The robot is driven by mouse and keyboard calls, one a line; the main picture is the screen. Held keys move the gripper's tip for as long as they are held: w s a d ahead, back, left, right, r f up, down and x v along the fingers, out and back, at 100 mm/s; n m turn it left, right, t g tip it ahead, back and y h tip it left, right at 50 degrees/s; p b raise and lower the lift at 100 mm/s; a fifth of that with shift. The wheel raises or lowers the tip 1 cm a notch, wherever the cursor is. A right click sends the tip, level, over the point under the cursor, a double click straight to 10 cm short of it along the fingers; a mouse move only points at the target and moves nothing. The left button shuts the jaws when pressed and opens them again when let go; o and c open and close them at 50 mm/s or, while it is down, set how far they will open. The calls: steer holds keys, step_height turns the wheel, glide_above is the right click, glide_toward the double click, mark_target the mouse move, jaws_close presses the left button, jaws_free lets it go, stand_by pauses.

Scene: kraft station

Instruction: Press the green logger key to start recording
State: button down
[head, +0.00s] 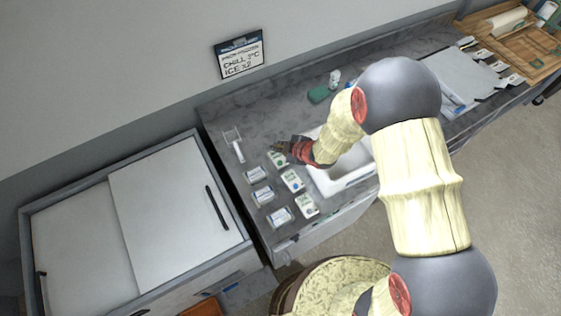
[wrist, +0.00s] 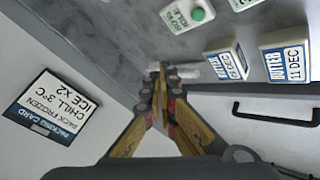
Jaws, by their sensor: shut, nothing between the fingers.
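A small white box with a round green key (wrist: 198,14) and a partly readable label is at the top of the wrist view. In the head view, a white box with a green mark (head: 277,159) lies on the counter just below my fingertips; it looks like the same box. My gripper (head: 281,147) is shut and empty, reaching left over the counter past the sink. In the wrist view, my gripper (wrist: 161,80) has its fingertips together, below and left of the green key in the picture and apart from it. The fingertips' height above the counter is hard to tell.
Butter packs (wrist: 284,60) and other labelled packs (head: 292,180) stand close by in rows. A white-handled tool (head: 238,150) lies left of my gripper. The sink (head: 350,165) is under my arm. A packing card (head: 239,55) hangs on the wall. A white chest (head: 168,192) stands left.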

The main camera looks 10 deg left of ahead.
steer(key=b, duration=0.6)
glide_above(279, 165)
steer(key=shift+w+f, duration=0.1)
steer(key=shift+f, duration=4.35)
steer(key=shift+f, duration=0.1)
steer(key=shift+f+b, duration=0.1)
steer(key=shift+b, duration=0.25)
steer(key=shift+f, duration=0.2)
